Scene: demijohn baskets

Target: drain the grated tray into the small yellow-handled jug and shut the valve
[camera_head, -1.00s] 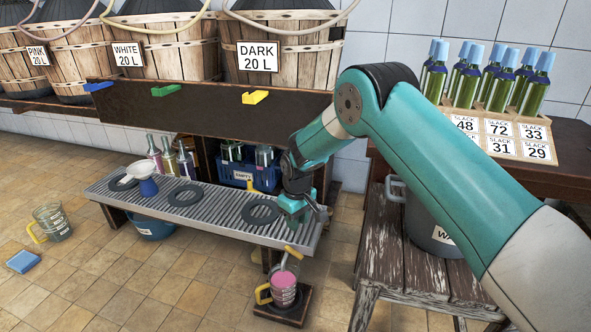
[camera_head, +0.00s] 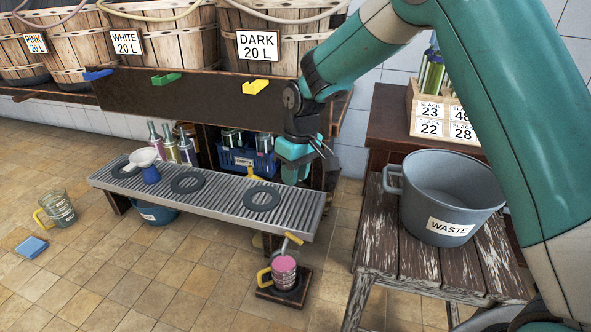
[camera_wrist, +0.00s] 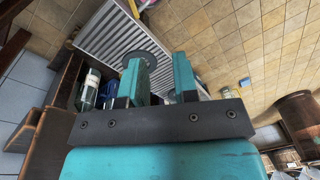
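The grated tray (camera_head: 222,205) is a grey ribbed bench top with black rings on it; part of it shows in the wrist view (camera_wrist: 108,38). Its yellow-orange valve handle (camera_head: 293,238) sits tilted at the right front end. The small yellow-handled jug (camera_head: 284,270) stands below the valve, with pink liquid inside. Whether liquid is flowing is too small to tell. My gripper (camera_head: 296,174) is above and behind the tray's right end, apart from valve and jug. In the wrist view its fingers (camera_wrist: 158,64) are spread and nothing shows between them.
A larger yellow-handled jug (camera_head: 57,207) and a blue sponge (camera_head: 31,247) lie on the floor at left. A grey WASTE pot (camera_head: 445,195) stands on a wooden bench (camera_head: 400,255) at right. A blue crate (camera_head: 240,161) sits behind the tray.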

